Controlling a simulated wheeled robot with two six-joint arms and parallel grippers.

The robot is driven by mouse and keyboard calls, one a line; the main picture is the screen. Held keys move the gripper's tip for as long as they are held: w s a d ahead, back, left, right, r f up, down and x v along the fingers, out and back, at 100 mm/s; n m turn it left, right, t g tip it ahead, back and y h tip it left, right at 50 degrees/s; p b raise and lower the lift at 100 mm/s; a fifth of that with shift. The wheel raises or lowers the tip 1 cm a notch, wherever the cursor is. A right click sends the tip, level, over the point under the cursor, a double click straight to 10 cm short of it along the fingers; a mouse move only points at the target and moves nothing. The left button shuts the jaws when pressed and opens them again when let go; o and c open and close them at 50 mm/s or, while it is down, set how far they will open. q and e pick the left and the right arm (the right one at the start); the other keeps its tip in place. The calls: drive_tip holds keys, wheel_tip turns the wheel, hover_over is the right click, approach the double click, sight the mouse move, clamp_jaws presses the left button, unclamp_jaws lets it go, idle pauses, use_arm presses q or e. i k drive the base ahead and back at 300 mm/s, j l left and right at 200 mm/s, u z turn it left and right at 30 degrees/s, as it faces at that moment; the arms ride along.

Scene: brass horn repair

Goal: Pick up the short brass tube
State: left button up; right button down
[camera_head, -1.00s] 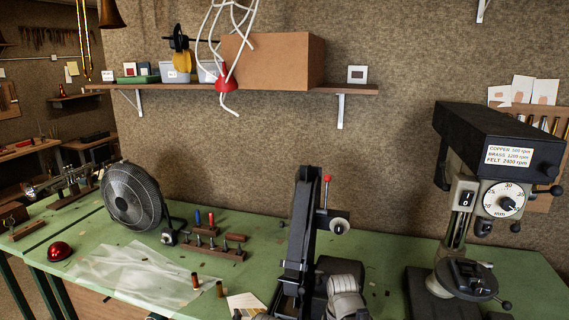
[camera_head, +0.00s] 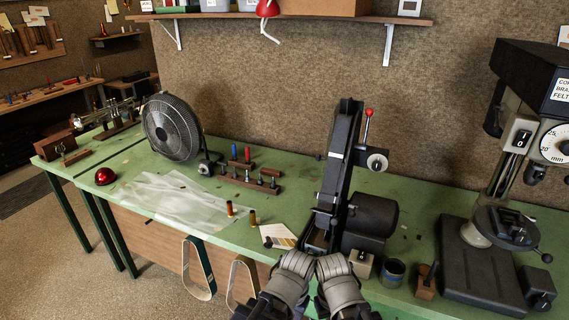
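Two small brass tubes stand upright on the green bench, left of the middle. One brass tube (camera_head: 229,209) is near the front edge of a clear plastic sheet. The other brass tube (camera_head: 252,216) is just to its right and looks slightly shorter. They are close together but apart. My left gripper (camera_head: 288,275) and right gripper (camera_head: 338,272) are side by side at the bottom middle, to the right of and nearer than the tubes. Their fingers cannot be made out. Neither touches the tubes.
A black belt machine (camera_head: 340,180) stands behind my arms. A wooden rack of tools (camera_head: 250,183) and a fan (camera_head: 172,128) stand behind the tubes. A drill press (camera_head: 480,265) stands on the right.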

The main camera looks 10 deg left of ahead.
sight(252, 217)
drive_tip(key=i+j+z, duration=0.25)
drive_tip(key=j, duration=0.3)
drive_tip(key=i+j+z, duration=0.15)
drive_tip(key=j+z, duration=0.15)
drive_tip(key=j, duration=0.3)
drive_tip(key=i+j+z, duration=0.1)
drive_tip(key=j+z, duration=0.15)
drive_tip(key=j, duration=0.4)
drive_tip(key=j+z, duration=0.25)
drive_tip(key=j, duration=0.35)
drive_tip(key=i+j, duration=0.05)
